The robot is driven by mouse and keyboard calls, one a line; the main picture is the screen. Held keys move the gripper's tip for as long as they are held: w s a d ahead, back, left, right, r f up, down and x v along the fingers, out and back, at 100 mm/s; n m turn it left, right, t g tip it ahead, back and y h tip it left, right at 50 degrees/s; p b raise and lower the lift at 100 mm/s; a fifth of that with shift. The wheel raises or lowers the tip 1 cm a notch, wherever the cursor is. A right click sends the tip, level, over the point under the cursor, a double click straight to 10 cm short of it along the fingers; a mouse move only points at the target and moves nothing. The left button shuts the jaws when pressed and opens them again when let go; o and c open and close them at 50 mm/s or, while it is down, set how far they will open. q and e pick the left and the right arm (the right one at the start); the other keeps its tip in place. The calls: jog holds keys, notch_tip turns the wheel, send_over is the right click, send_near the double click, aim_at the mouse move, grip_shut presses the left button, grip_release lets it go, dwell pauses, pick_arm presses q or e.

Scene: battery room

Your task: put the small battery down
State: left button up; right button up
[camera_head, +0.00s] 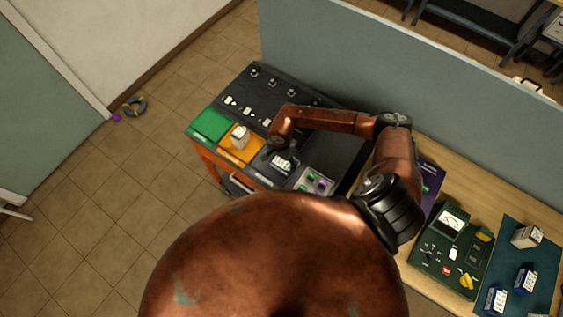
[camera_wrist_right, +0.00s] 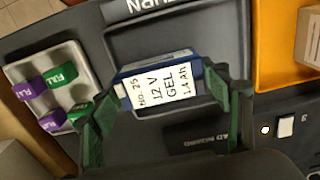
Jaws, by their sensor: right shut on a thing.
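The small battery (camera_wrist_right: 160,86) is blue with a white label reading 12 V GEL 1.4 Ah. In the right wrist view it sits between the green fingers of my right gripper (camera_wrist_right: 165,80), which is shut on it. It is over a dark grey tray (camera_wrist_right: 205,40); I cannot tell whether it touches the tray floor. In the head view the battery (camera_head: 282,162) shows as a pale label at the dark section of the bench, between the orange tray and the tag holder. My right gripper (camera_head: 275,155) is partly hidden there by its arm. My left gripper is not in view.
An orange tray (camera_head: 250,153) holds a pale battery (camera_head: 240,137), with a green tray (camera_head: 211,123) beyond. A grey holder (camera_head: 303,183) carries green and purple tags. A blue-grey partition (camera_head: 400,70) stands behind. A green meter panel (camera_head: 437,262) and several batteries are at right.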

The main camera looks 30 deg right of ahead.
aim_at(282, 162)
jog(key=shift+f, duration=0.1)
jog(key=o, duration=1.7)
jog(key=shift+r, duration=0.5)
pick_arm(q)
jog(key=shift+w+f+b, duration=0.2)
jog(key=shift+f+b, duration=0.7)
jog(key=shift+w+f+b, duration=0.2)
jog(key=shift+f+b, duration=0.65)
pick_arm(e)
jog(key=shift+r, duration=5.65)
